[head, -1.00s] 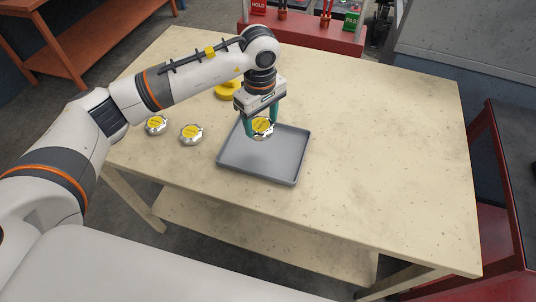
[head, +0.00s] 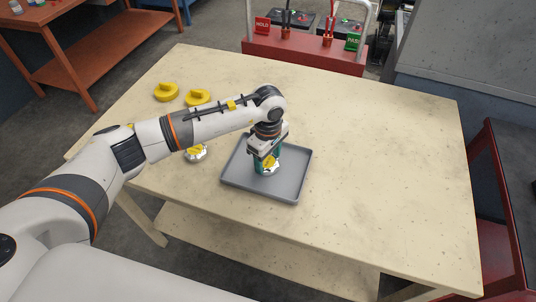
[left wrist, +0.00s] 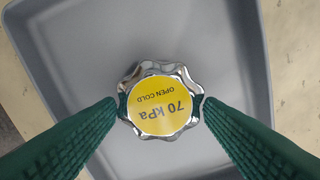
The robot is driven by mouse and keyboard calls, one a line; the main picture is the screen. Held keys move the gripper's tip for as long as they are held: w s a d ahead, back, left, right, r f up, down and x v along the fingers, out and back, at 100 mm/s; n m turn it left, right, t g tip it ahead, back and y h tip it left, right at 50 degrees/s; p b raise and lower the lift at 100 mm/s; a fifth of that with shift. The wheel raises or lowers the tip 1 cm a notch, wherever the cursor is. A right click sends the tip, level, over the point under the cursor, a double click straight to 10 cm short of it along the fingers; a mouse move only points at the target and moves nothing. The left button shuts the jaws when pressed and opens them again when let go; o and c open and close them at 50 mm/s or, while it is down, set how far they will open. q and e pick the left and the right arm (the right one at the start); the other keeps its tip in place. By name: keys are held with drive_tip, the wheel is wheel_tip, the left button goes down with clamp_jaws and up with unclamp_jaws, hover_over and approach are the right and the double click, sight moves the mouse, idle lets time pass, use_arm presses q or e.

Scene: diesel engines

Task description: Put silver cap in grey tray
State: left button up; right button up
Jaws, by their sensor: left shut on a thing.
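A silver cap (left wrist: 160,98) with a scalloped rim and a yellow "70 kPa OPEN COLD" label is between the green fingers of my left gripper (left wrist: 160,106). In the head view my left gripper (head: 266,166) is shut on this cap (head: 268,168), low over the grey tray (head: 282,188). The cap is within the tray's outline, but I cannot tell whether it touches the tray floor. The tray also fills much of the left wrist view (left wrist: 225,60). A second silver cap (head: 196,154) is on the table left of the tray, partly hidden by my arm. My right gripper is not seen.
Two yellow caps (head: 166,92) (head: 198,97) lie on the wooden table (head: 390,150) at the back left. A red stand with HOLD and PASS signs (head: 305,53) is behind the table. The table's right half is clear.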

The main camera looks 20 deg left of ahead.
sight(268, 162)
use_arm(q)
drive_tip(key=shift+f, duration=0.15)
drive_tip(key=o, duration=1.5)
drive_tip(key=shift+r, duration=0.25)
wheel_tip(268, 162, up, 12)
drive_tip(key=b, duration=0.3)
